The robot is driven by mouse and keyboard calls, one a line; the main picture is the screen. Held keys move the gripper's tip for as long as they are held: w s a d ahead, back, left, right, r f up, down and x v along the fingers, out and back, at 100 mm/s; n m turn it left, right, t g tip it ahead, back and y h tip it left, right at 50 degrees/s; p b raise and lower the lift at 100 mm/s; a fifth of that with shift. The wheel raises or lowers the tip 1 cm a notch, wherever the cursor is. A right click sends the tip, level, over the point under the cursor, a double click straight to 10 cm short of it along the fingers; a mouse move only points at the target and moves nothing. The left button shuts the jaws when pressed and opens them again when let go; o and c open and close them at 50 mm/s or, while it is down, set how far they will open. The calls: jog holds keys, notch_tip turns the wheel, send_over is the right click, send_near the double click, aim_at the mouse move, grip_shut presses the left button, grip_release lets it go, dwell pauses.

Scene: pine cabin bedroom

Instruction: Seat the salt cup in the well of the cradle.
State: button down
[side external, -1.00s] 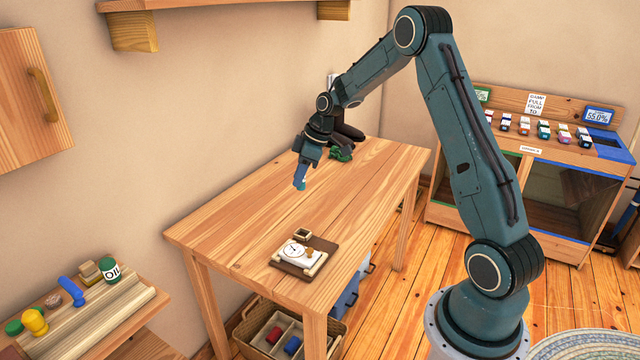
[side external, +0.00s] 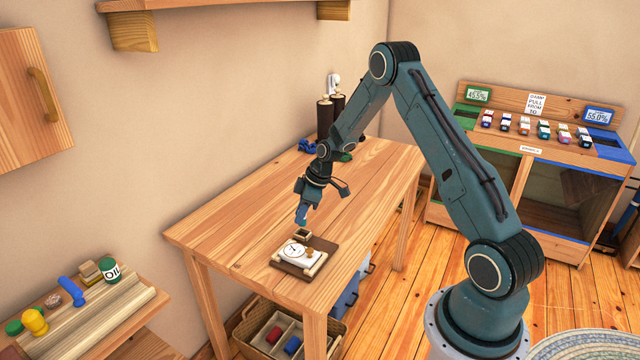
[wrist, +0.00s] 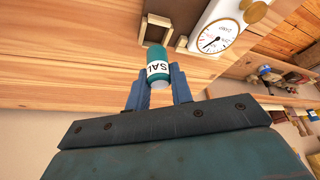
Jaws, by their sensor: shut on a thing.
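The salt cup (wrist: 158,65) is teal with a white label reading "SAL". In the wrist view it is between the two blue fingers of my gripper (wrist: 159,88), which are shut on it. In the side view my gripper (side external: 301,216) points down just above the cradle (side external: 303,233), a small square wooden frame. The wrist view shows the cradle (wrist: 154,24) just beyond the cup's far end, with its dark well partly covered by the cup. I cannot tell whether cup and cradle touch. The cup is barely visible in the side view.
The cradle stands at the back of a dark board (side external: 322,248) with a white dial (side external: 294,250). Blue and green objects and dark cylinders (side external: 325,118) stand at the table's far end. The middle of the table (side external: 260,220) is clear.

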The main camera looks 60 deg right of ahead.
aim_at(302, 224)
jog(key=shift+f, duration=2.05)
jog(key=shift+f, duration=0.15)
jog(key=c, duration=1.2)
grip_release()
jog(key=shift+c, duration=0.2)
jog(key=v, duration=1.2)
